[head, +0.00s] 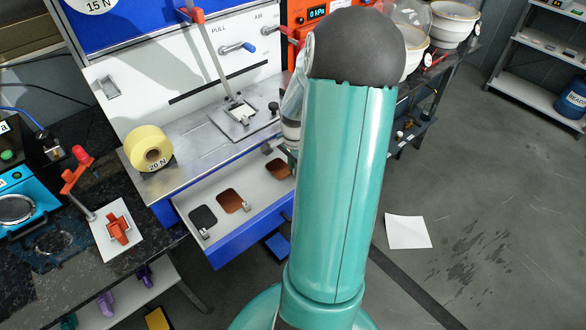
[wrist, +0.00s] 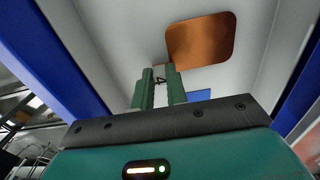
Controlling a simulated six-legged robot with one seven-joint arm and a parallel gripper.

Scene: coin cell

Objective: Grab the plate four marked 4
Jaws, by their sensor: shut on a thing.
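Plate four (wrist: 200,40) is a rounded copper-coloured square against the pale drawer floor in the wrist view. A small tab with a black 4 (wrist: 160,80) shows at its near left corner. My gripper (wrist: 159,73) has its two green fingers closed on this tab, one on each side. In the head view a copper plate (head: 277,168) at the drawer's right end is partly hidden by my arm, and my fingers are hidden there. I cannot tell whether the plate is lifted off the floor.
The open blue-sided drawer (head: 190,199) also holds a dark plate (head: 202,216) and another copper plate (head: 230,200), each with a small tab. Blue drawer walls (wrist: 72,55) flank my gripper. A steel worktop (head: 190,150) with a yellow roll (head: 149,148) stands above the drawer.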

